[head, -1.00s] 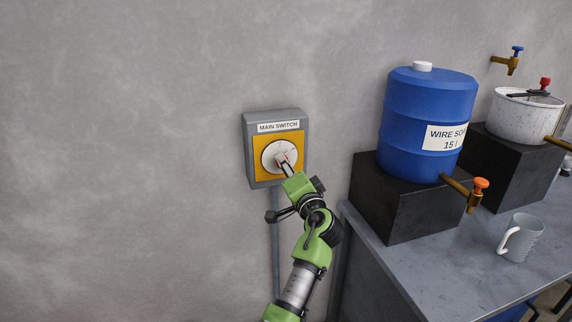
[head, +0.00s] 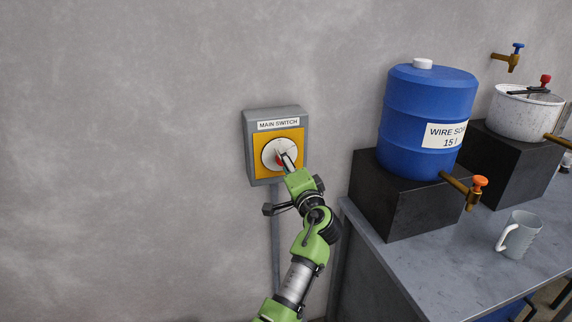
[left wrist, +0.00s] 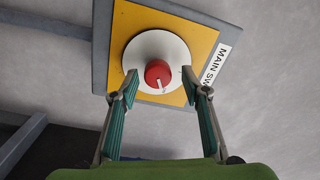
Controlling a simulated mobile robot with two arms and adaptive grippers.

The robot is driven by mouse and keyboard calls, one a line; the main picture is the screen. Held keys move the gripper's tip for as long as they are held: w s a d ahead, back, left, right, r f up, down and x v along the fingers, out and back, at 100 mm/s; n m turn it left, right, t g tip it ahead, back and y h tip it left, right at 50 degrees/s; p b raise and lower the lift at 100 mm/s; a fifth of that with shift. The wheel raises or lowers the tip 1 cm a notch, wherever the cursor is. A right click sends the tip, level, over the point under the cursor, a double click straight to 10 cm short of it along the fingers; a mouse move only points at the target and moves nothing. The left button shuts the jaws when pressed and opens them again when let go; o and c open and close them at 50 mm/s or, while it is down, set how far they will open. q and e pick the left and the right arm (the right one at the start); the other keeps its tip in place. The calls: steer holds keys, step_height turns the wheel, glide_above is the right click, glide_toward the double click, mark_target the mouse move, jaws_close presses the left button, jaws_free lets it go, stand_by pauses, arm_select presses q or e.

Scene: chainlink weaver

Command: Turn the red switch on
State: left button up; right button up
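The main switch is a grey box (head: 248,150) on the wall with a yellow plate (head: 263,171) and a white dial (head: 270,148). Its red knob (head: 280,161) is partly hidden by my left gripper (head: 286,160) in the head view. In the left wrist view the red knob (left wrist: 158,73) sits at the centre of the white dial (left wrist: 141,45), with a white pointer mark towards the picture's bottom. My left gripper (left wrist: 159,84) is open, one finger on each side of the knob, with gaps visible. Contact is not apparent. My right gripper is out of view.
To the right, a counter (head: 400,250) holds black blocks (head: 400,205), a blue barrel (head: 415,110) with an orange-handled tap, a white pot (head: 520,118) and a grey mug (head: 520,238). The wall left of the switch is clear.

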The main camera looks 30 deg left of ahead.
arm_select(q)
steer(key=shift+f, duration=0.15)
steer(key=v, duration=0.7)
steer(key=shift+s+d+f, duration=0.1)
steer(key=shift+s+d, duration=0.05)
stand_by(0.4)
